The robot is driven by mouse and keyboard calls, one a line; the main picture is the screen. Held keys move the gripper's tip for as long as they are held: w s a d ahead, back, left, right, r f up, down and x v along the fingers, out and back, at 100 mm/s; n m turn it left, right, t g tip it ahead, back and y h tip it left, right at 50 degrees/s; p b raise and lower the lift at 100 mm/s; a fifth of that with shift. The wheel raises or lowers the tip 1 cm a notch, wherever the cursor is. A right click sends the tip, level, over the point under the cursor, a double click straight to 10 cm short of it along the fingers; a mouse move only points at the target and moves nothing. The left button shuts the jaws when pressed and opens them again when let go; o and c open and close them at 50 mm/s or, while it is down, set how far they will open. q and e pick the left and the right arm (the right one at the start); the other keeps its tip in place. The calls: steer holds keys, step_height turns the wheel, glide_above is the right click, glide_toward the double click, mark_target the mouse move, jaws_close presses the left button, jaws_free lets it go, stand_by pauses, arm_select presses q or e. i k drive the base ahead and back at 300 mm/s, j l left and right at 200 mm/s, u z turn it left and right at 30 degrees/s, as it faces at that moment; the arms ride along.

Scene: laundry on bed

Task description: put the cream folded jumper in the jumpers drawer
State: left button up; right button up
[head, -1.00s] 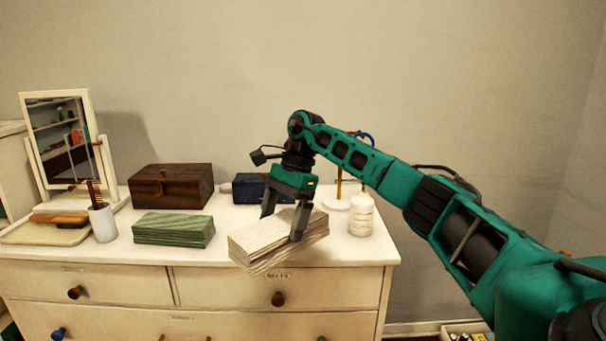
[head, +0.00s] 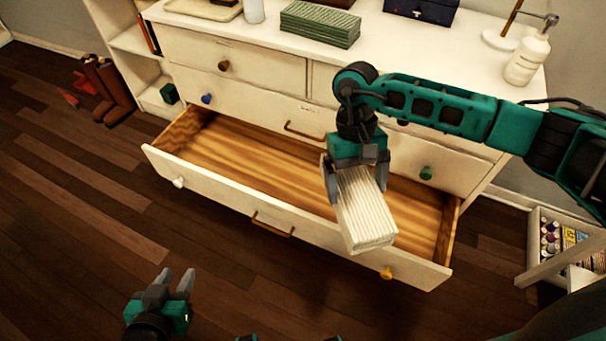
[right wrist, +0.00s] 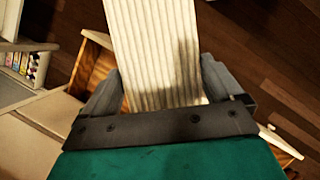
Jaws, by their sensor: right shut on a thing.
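The cream folded jumper (head: 363,212) is ribbed and hangs tilted in my right gripper (head: 357,176), above the right part of an open, empty-looking bottom drawer (head: 240,165). The right wrist view shows the jumper (right wrist: 153,45) between both fingers of the gripper (right wrist: 160,90). The drawer is pulled far out, with a bare wooden floor, a white knob at left, a yellow knob at right and a bar handle. No readable label shows on it. My left gripper (head: 172,285) is open and empty, low over the floor in front of the drawer.
The white dresser (head: 250,70) has closed drawers above the open one. A green folded stack (head: 320,24), a dark blue box (head: 420,10) and a white pump bottle (head: 527,58) stand on top. Brown boots (head: 108,90) stand at left; a crate of bottles (head: 545,245) is at right.

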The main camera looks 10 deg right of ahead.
mark_target(293, 198)
steer(key=i+j+z, duration=0.1)
steer(key=j, duration=0.35)
steer(key=i+j+z, duration=0.1)
steer(key=j, duration=0.35)
steer(key=i+j+z, duration=0.1)
steer(key=i+j, duration=0.15)
steer(key=j, duration=0.2)
steer(key=i+j+z, duration=0.1)
steer(key=j, duration=0.4)
steer(key=i+j+z, duration=0.1)
steer(key=j, duration=0.4)
steer(key=j+z, duration=0.1)
steer(key=j, duration=0.4)
steer(key=k+j+z, duration=0.1)
steer(key=j, duration=0.35)
steer(key=i+l, duration=0.35)
steer(key=l, duration=0.15)
steer(key=i+l, duration=0.3)
steer(key=l, duration=0.15)
